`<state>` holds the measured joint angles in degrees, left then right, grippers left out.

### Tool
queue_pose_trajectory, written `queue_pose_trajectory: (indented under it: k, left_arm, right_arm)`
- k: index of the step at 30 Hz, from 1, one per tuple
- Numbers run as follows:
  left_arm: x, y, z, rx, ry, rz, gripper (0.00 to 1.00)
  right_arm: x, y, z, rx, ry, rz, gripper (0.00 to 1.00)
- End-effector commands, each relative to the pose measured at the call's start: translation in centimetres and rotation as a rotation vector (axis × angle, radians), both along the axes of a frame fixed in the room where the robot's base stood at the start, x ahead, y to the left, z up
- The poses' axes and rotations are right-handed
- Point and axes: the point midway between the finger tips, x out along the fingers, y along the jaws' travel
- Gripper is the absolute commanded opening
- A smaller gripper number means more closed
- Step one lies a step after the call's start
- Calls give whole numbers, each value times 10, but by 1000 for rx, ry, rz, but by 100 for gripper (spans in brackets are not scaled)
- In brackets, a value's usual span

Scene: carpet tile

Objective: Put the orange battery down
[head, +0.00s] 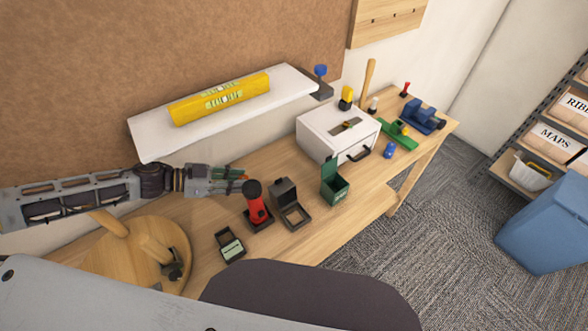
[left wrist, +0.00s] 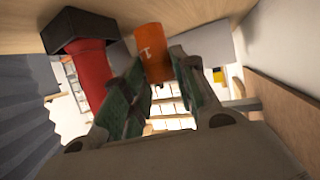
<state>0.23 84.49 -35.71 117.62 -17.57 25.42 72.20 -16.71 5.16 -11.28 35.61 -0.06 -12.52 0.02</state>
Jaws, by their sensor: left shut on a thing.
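The orange battery (left wrist: 150,55) is between the green-padded fingers of my left gripper (left wrist: 152,88) in the left wrist view, with a pale mark on its side. In the head view my left gripper (head: 240,180) comes in from the left, shut on the battery, below the white shelf and over the back of the wooden bench. Only a small orange bit of the battery (head: 243,177) shows there at the fingertips. I cannot tell whether the battery touches the bench. My right gripper is not in view.
A red and black object (head: 257,207) stands close to my left gripper, with an open dark box (head: 290,205) beside it. A green open box (head: 335,183) and white drawer box (head: 318,146) are further right. The white shelf (head: 160,140) holds a yellow level (head: 222,98).

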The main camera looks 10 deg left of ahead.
Motion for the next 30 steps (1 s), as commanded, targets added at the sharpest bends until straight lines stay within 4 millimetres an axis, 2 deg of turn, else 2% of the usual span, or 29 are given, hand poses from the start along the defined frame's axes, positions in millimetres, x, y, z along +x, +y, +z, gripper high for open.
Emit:
queue_pose_trajectory:
  k: [9,19,30]
  left_arm:
    - [0,0,0,0,0,0,2]
    - [6,-5,1,-2,-2,1,2]
    - [21,-21,1,-2,-2,0,2]
  right_arm:
    - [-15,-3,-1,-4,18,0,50]
    - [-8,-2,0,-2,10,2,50]
    - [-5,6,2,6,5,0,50]
